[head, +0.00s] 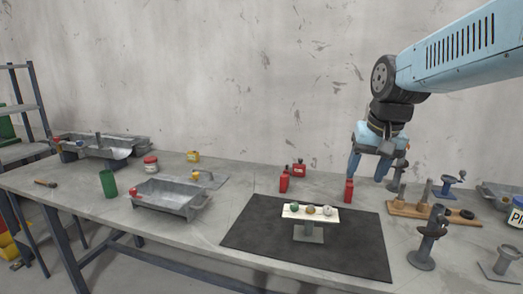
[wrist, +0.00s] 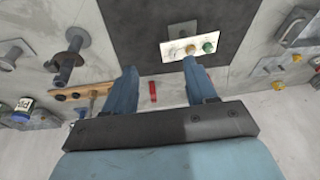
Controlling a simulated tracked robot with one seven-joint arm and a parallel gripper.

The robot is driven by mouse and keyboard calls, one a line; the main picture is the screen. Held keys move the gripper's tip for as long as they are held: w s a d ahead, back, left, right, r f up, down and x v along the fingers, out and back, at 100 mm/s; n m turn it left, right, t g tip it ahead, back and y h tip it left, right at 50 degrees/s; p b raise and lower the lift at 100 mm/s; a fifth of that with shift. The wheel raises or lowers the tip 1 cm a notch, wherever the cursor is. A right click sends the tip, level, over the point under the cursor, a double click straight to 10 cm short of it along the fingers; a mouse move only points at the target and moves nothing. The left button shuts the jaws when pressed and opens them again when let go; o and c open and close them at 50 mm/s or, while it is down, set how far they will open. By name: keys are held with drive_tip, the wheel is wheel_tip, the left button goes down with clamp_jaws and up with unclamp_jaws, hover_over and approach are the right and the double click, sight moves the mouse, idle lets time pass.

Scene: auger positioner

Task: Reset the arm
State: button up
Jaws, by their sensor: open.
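My gripper (head: 367,164) hangs from the blue arm on the right side of the head view, above the back of the table. Its two blue fingers are spread apart with nothing between them, as the wrist view (wrist: 160,82) also shows. A small red bottle (head: 349,190) stands on the table near the fingers in the head view. It shows beyond and between the fingers in the wrist view (wrist: 153,91). A white stand (head: 308,213) with green, brown and pale balls on top is on the black mat (head: 255,226), clear of my gripper.
Two red containers (head: 284,180) stand behind the mat. A wooden board with upright posts (head: 432,212) and a dark metal stand (head: 427,240) are on the right. A grey metal tray (head: 168,198) and a green cup (head: 108,184) are on the left. Bare table lies between tray and mat.

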drive_tip(key=s+f+n+t, duration=0.1)
drive_tip(key=s+n+t, duration=0.1)
drive_tip(key=s, duration=0.9)
drive_tip(key=shift+s+h, duration=0.2)
drive_tip(key=shift+h, duration=0.1)
